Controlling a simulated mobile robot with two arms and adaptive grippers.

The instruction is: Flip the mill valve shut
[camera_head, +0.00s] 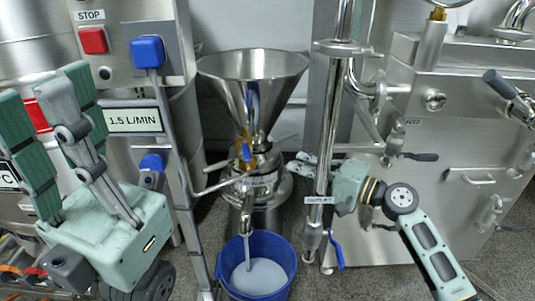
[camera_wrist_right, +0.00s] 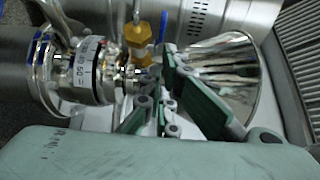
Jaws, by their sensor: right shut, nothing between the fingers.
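The mill stands at centre in the head view, with a steel hopper (camera_head: 252,80) on top. Its valve has a small blue handle (camera_head: 247,153), upright below the hopper. In the right wrist view the blue handle (camera_wrist_right: 162,25) sits beside a brass fitting (camera_wrist_right: 138,32). My right gripper (camera_head: 298,164) is shut and empty, to the right of the valve and apart from it, partly hidden by a vertical pipe. Its green fingers (camera_wrist_right: 158,100) show in the wrist view below the handle. My left gripper (camera_head: 45,88) is open and empty at the far left.
A blue bucket (camera_head: 225,272) with grey liquid stands under the mill spout (camera_head: 245,215), and a thin stream falls into it. The vertical outlet pipe (camera_head: 325,150) stands close to my right gripper. A blue lever (camera_head: 336,250) hangs by its base. Steel cabinets flank both sides.

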